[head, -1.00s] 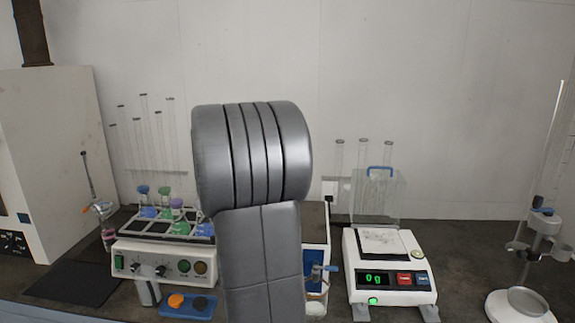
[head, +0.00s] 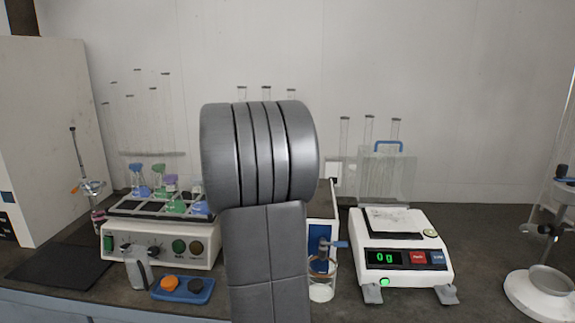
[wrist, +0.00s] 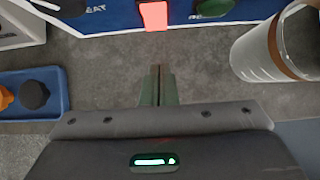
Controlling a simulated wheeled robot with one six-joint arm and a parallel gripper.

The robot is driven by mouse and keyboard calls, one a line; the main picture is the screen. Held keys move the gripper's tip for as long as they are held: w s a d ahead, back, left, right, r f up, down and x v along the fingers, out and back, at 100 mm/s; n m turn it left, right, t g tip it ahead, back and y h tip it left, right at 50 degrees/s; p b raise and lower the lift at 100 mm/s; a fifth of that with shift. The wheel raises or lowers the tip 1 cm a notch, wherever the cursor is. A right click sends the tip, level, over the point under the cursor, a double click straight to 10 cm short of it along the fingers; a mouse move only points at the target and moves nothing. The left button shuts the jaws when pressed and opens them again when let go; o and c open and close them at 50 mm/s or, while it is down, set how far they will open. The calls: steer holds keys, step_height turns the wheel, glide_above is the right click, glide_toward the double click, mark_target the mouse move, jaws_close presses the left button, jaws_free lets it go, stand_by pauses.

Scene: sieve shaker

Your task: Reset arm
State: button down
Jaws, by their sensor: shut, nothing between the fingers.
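My arm (head: 262,160) stands upright in the middle of the head view and hides part of the bench behind it. My gripper is not visible in the head view. In the wrist view my gripper (wrist: 158,75) is shut and empty, with its fingertips together over bare grey bench. They are just short of a blue front panel (wrist: 110,15) with a lit red button (wrist: 154,15). No held object shows.
A blue tray (wrist: 62,112) with orange and black stoppers lies left of my gripper; a glass beaker (wrist: 255,52) stands to the right. The white balance (head: 400,285) reads 0 g. A flask shaker (head: 150,240) stands left, a stand (head: 535,305) far right.

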steer(key=p+v, duration=0.6)
steer(key=v, duration=0.4)
steer(key=s+d+f+m+b, duration=0.4)
steer(key=f+m+b, duration=0.3)
steer(key=m, duration=0.3)
steer(key=s+d+f+m+g+b, duration=0.1)
steer(key=s+d+f+m+b, duration=0.3)
steer(key=f+m+b, duration=0.4)
steer(key=shift+d+m, duration=0.6)
steer(key=shift+m, duration=0.5)
steer(key=shift+s+f, duration=0.2)
steer(key=shift+s, duration=0.05)
